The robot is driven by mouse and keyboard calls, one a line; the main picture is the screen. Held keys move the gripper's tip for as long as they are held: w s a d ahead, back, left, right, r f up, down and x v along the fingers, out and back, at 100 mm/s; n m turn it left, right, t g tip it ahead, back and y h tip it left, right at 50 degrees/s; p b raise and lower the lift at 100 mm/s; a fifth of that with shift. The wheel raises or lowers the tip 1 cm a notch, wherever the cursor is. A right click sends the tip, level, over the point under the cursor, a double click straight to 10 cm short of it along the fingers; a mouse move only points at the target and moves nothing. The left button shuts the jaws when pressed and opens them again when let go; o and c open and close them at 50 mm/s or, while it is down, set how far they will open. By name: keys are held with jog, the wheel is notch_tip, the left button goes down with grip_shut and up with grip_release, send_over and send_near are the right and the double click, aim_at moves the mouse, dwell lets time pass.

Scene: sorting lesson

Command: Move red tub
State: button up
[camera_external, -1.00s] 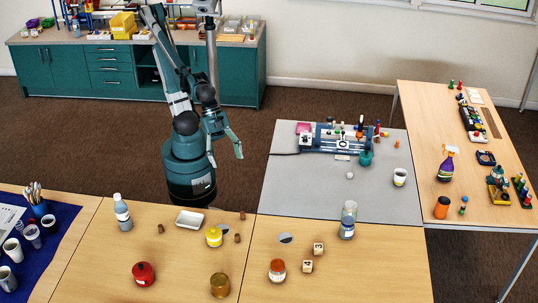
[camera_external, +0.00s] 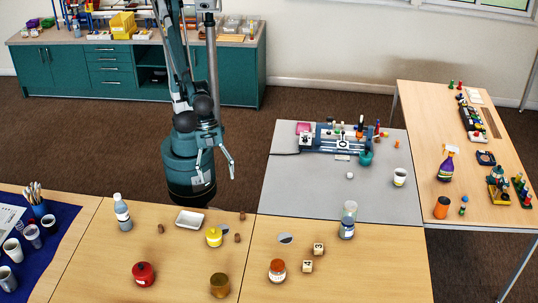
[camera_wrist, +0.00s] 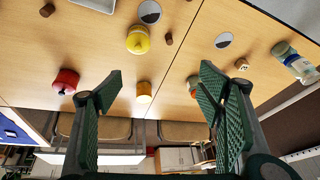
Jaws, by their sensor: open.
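The red tub (camera_external: 143,274) stands on the wooden table at the front, left of a dark yellow tub (camera_external: 219,285). It also shows in the wrist view (camera_wrist: 66,81), at left, beyond my left finger. My gripper (camera_external: 214,172) hangs behind the table's back edge, beside my base, well apart from the red tub. In the wrist view my gripper (camera_wrist: 157,100) is open, its two green fingers wide apart with nothing held between them.
On the same table stand a yellow tub (camera_external: 214,237), a white tray (camera_external: 190,219), a clear bottle (camera_external: 122,212), an orange-lidded jar (camera_external: 277,270) and wooden dice (camera_external: 318,249). A blue mat (camera_external: 57,246) with cups lies at left. Bare tabletop surrounds the red tub.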

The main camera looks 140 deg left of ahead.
jog(key=w+d+f+m+g+p, duration=0.1)
jog(key=w+d+m, duration=0.3)
jog(key=d, duration=0.5)
jog(key=m+g+p, duration=0.3)
jog(key=m, duration=0.2)
send_over(133, 271)
jog(key=w+a, duration=0.2)
jog(key=a, duration=1)
notch_tip(133, 271, down, 10)
jog(key=d+f, duration=0.2)
jog(key=d, duration=0.1)
jog(key=s+d+f+m, duration=0.1)
jog(key=d+f, duration=0.2)
jog(key=d, duration=0.1)
jog(key=d+f+m+y+p, duration=0.1)
jog(key=d+f, duration=0.2)
jog(key=d, duration=0.1)
jog(key=shift+s+f+g, duration=0.1)
jog(key=shift+s+g, duration=0.2)
jog(key=shift+s, duration=0.05)
jog(key=shift+s+d+f+m, duration=0.15)
jog(key=shift+d+f+m, duration=0.15)
jog(key=shift+d+f, duration=0.15)
jog(key=shift+f+b, duration=0.7)
jog(key=shift+f, duration=3.15)
jog(key=c, duration=1.2)
